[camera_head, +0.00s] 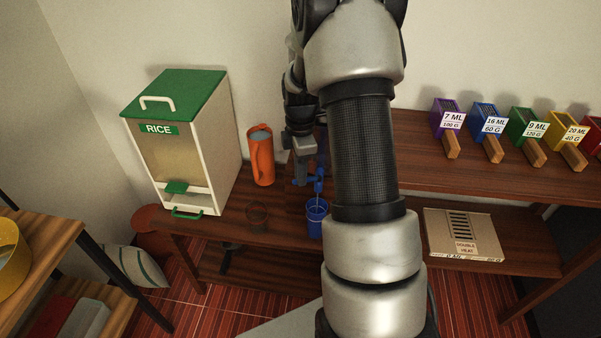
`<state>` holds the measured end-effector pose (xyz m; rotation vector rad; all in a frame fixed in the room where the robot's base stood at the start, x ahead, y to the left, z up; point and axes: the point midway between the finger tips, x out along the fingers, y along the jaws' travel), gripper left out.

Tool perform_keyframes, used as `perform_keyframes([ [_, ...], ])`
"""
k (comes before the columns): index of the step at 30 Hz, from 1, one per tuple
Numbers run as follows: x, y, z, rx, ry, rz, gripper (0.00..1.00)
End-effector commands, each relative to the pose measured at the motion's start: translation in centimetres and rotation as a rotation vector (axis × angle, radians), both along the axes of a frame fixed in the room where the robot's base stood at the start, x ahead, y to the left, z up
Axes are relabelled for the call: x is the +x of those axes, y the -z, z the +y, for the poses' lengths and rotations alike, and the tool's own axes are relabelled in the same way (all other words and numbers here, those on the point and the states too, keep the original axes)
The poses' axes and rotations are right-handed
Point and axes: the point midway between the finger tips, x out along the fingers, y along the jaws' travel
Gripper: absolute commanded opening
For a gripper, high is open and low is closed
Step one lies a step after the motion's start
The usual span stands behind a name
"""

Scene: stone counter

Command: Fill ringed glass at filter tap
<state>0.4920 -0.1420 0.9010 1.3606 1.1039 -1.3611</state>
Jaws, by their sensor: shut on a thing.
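A blue filter tap (318,183) stands at the front of the wooden counter, partly hidden by my arm. A blue glass (317,222) stands upright under its spout, and a thin pale stream seems to run down into it. The water level is too small to tell. A dark see-through glass (257,217) stands to the left, apart from the tap. I cannot clearly make out a ring on either glass. My gripper (300,178) points down at the tap's left side and is shut on what looks like its blue handle; the contact is small and unclear.
An orange jug (261,157) stands left of my gripper, close by. A rice dispenser (178,142) with a green lid is farther left. Coloured labelled boxes (486,122) line the right shelf, above a cardboard box (462,235). Counter between the dark glass and the tap is bare.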

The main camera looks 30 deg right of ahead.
Motion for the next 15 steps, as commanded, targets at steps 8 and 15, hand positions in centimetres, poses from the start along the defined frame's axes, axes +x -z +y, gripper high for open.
perform_keyframes([
  [8, -1.0, -0.2, 0.0, 0.002, -0.182, 0.000, 0.00],
  [15, -1.6, -0.1, 0.1, 0.000, -0.316, -0.001, 0.00],
])
